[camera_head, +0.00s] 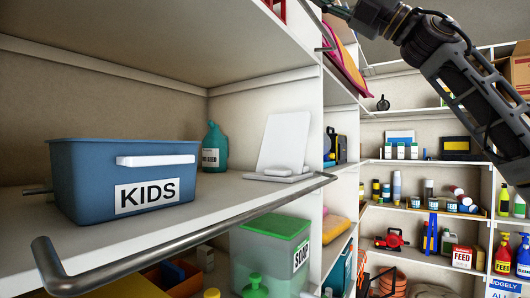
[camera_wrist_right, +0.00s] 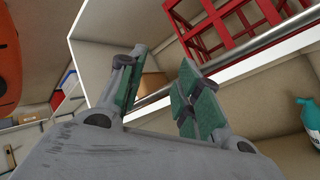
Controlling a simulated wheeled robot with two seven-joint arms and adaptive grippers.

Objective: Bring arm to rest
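My right arm (camera_head: 465,75) comes in from the right of the head view and reaches up and left to the top edge. Its gripper end (camera_head: 335,8) is cut off there, in front of the upper shelf side. In the right wrist view my right gripper (camera_wrist_right: 162,62) has its two green-padded fingers spread apart, with nothing between them. A red crate (camera_wrist_right: 235,28) on a shelf shows beyond the fingers, and a shelf rail (camera_wrist_right: 245,60) passes behind the right finger; I cannot tell whether they touch. My left gripper is not in view.
A blue KIDS bin (camera_head: 95,175), a teal bottle (camera_head: 214,148) and a white tablet-like stand (camera_head: 285,143) are on the near shelf. A metal rail (camera_head: 190,233) edges it. A green-lidded SOAP box (camera_head: 270,255) sits below. Stocked shelves (camera_head: 425,160) stand at the back right.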

